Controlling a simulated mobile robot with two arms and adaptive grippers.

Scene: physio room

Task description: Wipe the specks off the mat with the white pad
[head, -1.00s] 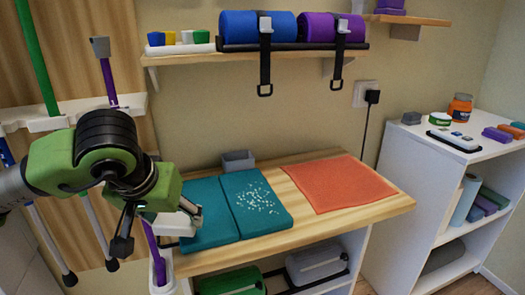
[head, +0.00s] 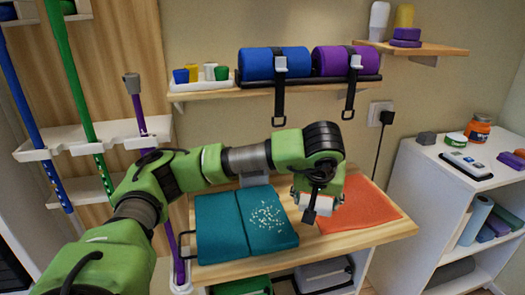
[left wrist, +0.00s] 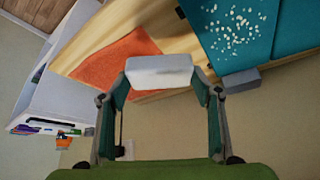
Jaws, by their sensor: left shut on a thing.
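The teal mat (head: 218,230) lies folded in two panels on the wooden bench top. Many pale specks (head: 268,218) are scattered on its right panel. They also show at the top of the left wrist view (left wrist: 236,25). My left gripper (head: 318,205) is to the right of the mat, above the bench near the orange cloth. It is shut on the white pad (left wrist: 160,72), which sits between both fingertips in the left wrist view. In the head view the pad is mostly hidden by the gripper. My right gripper is not in view.
An orange cloth (head: 368,208) lies on the bench right of the mat. A small grey box (left wrist: 241,80) stands behind the mat. A shelf (head: 215,93) with rolls and hanging straps is above. A white shelf unit (head: 418,205) stands at the right.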

